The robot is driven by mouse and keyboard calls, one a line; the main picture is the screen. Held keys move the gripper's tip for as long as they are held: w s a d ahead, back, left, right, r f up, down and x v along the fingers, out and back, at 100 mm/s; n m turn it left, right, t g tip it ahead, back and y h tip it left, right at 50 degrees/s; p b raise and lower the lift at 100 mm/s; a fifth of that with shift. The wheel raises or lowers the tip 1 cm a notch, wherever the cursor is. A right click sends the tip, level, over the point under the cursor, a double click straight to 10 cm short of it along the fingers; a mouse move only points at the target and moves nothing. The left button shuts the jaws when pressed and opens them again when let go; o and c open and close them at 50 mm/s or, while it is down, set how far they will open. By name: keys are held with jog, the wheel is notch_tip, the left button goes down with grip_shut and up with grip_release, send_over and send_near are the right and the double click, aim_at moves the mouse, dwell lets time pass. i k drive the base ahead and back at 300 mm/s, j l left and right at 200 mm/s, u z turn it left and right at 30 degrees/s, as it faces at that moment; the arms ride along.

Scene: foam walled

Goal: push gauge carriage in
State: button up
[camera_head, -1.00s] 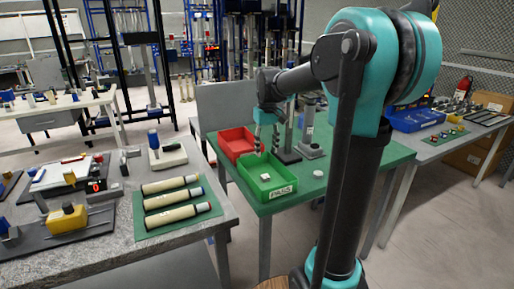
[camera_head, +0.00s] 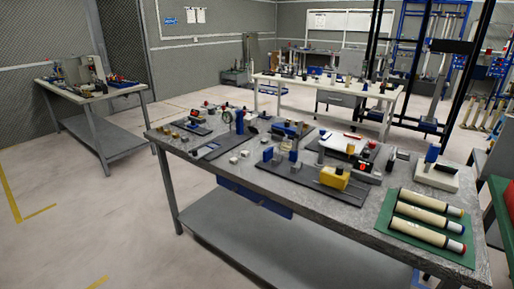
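A long dark base plate (camera_head: 309,176) lies on the near grey workbench. A yellow block (camera_head: 334,178) sits at its right end. Blue upright blocks (camera_head: 268,155) stand toward its left end, with a pale round piece between them. A small dark box with a red lit display (camera_head: 363,167) stands behind the yellow block. I cannot tell for certain which part is the gauge carriage or how far in it is. My gripper and arm are not in view.
The grey workbench (camera_head: 345,205) has a clear front strip. A green mat (camera_head: 384,221) with cream cylinders and a white stand with a blue knob (camera_head: 436,174) are at its right. Open floor (camera_head: 95,215) lies left. Another bench (camera_head: 95,92) stands at far left.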

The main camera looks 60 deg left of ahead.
aim_at(196, 155)
jog(key=u, duration=0.35)
jog(key=i+u, duration=0.15)
jog(key=u, duration=0.25)
jog(key=l+u, duration=0.1)
jog(key=u, duration=0.25)
jog(key=i, duration=0.05)
